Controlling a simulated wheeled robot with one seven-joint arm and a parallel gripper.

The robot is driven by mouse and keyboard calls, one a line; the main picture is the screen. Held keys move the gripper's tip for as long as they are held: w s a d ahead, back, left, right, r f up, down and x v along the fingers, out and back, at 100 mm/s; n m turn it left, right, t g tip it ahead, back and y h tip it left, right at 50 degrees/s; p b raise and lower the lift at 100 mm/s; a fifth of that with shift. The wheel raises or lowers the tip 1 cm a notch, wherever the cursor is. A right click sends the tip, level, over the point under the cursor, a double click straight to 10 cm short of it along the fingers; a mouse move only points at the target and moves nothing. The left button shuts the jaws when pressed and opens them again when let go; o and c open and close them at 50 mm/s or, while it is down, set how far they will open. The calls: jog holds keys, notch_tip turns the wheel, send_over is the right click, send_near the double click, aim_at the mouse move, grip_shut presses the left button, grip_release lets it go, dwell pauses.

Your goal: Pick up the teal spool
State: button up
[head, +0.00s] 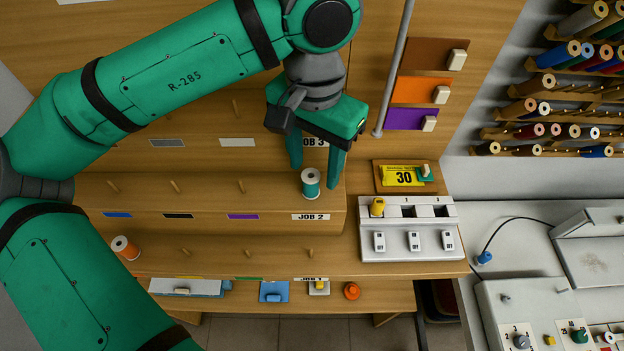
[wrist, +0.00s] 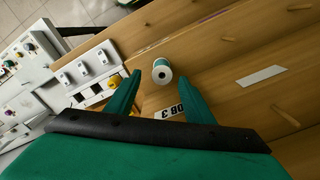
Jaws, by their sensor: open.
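The teal spool (head: 311,183) stands upright on the middle wooden tier, above the "JOB 2" label. It is teal thread with white ends. My gripper (head: 316,182) is above and around it in the head view, with its two green fingers apart on either side. In the wrist view the teal spool (wrist: 161,71) shows between and slightly beyond the fingertips of my gripper (wrist: 160,84). I cannot tell whether a finger touches it. Nothing is held.
An orange spool (head: 125,247) stands on the lower tier at left. Bare pegs (head: 175,186) stick up along the tiers. A white switch box (head: 408,229) with a yellow spool (head: 377,207) lies to the right. A "30" card (head: 403,176) is behind it.

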aim_at(311, 178)
jog(key=f, duration=0.4)
jog(key=shift+s+a+f, duration=0.2)
jog(key=shift+s+a, duration=0.05)
jog(key=shift+a, duration=0.15)
jog(key=shift+d, duration=0.1)
jog(key=c, duration=1.1)
jog(key=shift+w+r, duration=0.1)
jog(key=shift+r, duration=0.25)
notch_tip(311, 178, up, 8)
jog(key=shift+r, duration=0.7)
